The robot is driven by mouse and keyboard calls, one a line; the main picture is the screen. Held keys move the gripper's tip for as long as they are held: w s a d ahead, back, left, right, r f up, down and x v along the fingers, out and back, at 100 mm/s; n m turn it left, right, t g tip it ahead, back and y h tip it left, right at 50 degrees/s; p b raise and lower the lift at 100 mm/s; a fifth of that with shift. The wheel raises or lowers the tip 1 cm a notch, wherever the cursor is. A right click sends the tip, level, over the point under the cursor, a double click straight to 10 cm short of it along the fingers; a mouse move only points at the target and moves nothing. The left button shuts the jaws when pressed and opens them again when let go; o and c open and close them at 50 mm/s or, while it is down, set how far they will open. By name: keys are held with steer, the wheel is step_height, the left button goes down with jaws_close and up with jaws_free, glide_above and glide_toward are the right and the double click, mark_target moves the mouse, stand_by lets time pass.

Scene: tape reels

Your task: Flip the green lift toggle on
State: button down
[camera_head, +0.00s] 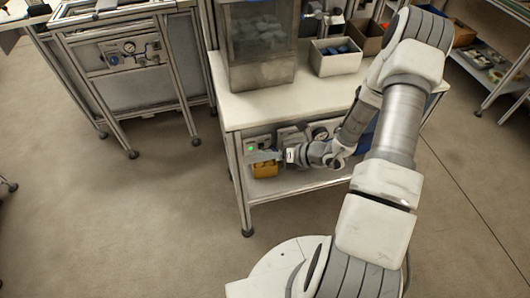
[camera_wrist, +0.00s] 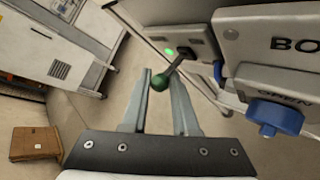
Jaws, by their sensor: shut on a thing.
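The green lift toggle (camera_wrist: 159,83) has a round green knob on a dark lever and sticks out of a grey panel in the wrist view. My gripper (camera_wrist: 162,76) has one finger on each side of it and is shut on it near the knob. The lever slants from its base at upper right down to the knob at lower left. A small green light (camera_wrist: 169,52) glows on the panel beside the lever's base. In the head view my gripper (camera_head: 268,156) is at the bench's front panel, and the toggle is too small to make out there.
A blue knob (camera_wrist: 275,115) marked OPEN sits right of the toggle. The white bench (camera_head: 310,97) carries a clear hopper (camera_head: 258,68) and a white bin (camera_head: 336,64). A yellow-brown box (camera_head: 265,170) shows below my gripper.

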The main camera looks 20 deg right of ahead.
steer(key=shift+w+r, duration=0.3)
steer(key=c, duration=0.7)
jaws_free()
steer(key=shift+f, duration=0.1)
steer(key=shift+s+f, duration=0.1)
steer(key=shift+s, duration=0.05)
steer(key=v, duration=1.7)
steer(key=shift+s+d+p, duration=0.1)
steer(key=shift+d+p, duration=0.05)
steer(key=shift+p, duration=0.2)
